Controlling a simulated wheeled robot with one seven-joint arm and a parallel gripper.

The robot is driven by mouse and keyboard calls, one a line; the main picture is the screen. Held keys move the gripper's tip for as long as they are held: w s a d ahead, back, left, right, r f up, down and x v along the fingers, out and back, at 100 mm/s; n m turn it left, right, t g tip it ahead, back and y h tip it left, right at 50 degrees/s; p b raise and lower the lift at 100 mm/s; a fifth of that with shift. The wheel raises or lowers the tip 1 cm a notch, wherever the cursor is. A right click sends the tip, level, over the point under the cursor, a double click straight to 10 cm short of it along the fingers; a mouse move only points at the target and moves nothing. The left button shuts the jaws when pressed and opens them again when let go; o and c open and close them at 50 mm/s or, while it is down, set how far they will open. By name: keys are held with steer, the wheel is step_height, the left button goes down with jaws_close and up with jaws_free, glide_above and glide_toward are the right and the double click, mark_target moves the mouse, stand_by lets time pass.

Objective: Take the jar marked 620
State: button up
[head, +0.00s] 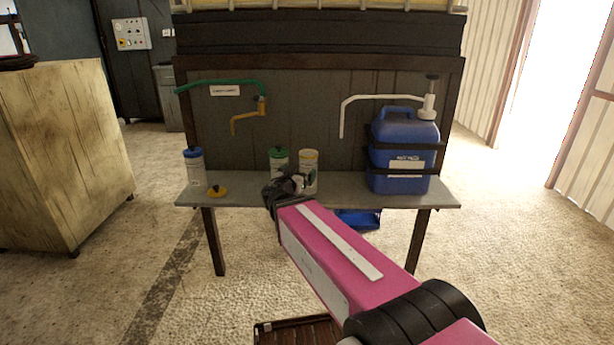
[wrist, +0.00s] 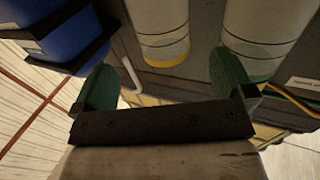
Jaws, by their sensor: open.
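Three pale jars stand on the grey shelf (head: 245,194): a blue-lidded jar (head: 194,170) at the left, a green-lidded jar (head: 279,159) in the middle and a yellow-lidded jar (head: 310,165) to its right. No number is readable on any, so I cannot tell which is marked 620. My gripper (head: 288,188) is in front of the two right jars and partly hides them. In the wrist view, my gripper (wrist: 163,82) is open and empty. The yellow-lidded jar (wrist: 162,28) appears beyond the gap between the fingers, the green-lidded jar (wrist: 266,28) beyond the right finger.
A blue jug (head: 403,155) with a white pump spout stands at the shelf's right. A loose yellow lid (head: 217,191) lies near the blue-lidded jar. A green pipe with a yellow tap (head: 250,118) hangs above. A wooden cabinet (head: 60,150) stands at left.

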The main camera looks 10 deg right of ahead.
mark_target(309, 162)
steer(key=x, duration=0.9)
steer(key=shift+w+f, duration=0.1)
steer(key=shift+w, duration=0.15)
steer(key=c, duration=1.3)
